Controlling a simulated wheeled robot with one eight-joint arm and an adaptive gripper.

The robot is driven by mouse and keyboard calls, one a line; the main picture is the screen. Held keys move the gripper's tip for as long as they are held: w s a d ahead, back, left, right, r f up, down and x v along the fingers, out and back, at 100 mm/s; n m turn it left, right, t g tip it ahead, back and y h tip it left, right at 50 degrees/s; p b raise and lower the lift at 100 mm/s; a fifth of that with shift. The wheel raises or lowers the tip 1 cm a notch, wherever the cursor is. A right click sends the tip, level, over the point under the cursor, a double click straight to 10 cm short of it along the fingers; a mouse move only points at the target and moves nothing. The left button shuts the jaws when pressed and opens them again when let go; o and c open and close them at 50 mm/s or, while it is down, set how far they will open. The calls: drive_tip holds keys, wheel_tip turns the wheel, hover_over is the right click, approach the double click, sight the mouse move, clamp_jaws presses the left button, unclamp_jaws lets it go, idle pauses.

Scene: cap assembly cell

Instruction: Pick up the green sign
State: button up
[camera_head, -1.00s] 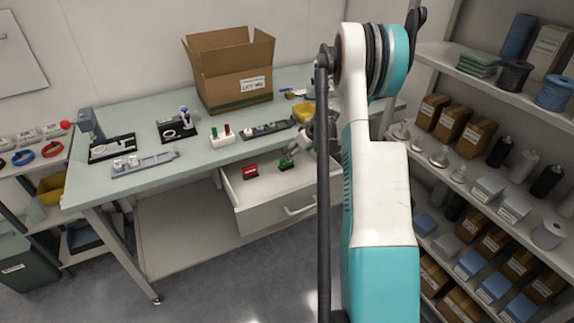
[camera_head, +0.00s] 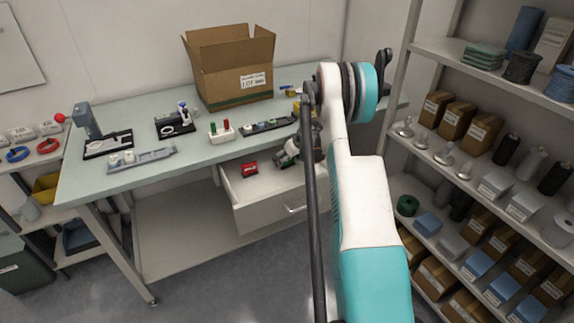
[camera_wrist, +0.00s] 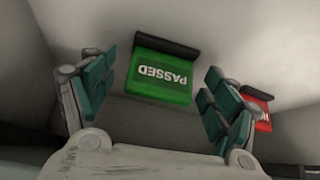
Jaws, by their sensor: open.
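The green sign (camera_wrist: 160,78) reads "PASSED", upside down in the wrist view, and has a dark bar along its top edge. It lies in the open white drawer (camera_head: 262,215). My gripper (camera_wrist: 158,92) is open, with one finger on each side of the sign and visible gaps to it. Nothing is held. In the head view my gripper (camera_head: 287,155) is low over the drawer, and I cannot make out the green sign there. A red sign (camera_head: 249,169) lies in the drawer to the left; part of it shows in the wrist view (camera_wrist: 258,108) beyond the right finger.
The drawer hangs under a pale workbench (camera_head: 200,158). On the bench stand a cardboard box (camera_head: 215,85), a stand with red and green pieces (camera_head: 221,132), and several fixtures. A stocked shelf rack (camera_head: 440,165) stands to the right.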

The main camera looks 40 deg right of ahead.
drive_tip(key=c, duration=1.2)
drive_tip(key=shift+s+r, duration=0.1)
drive_tip(key=shift+r, duration=0.05)
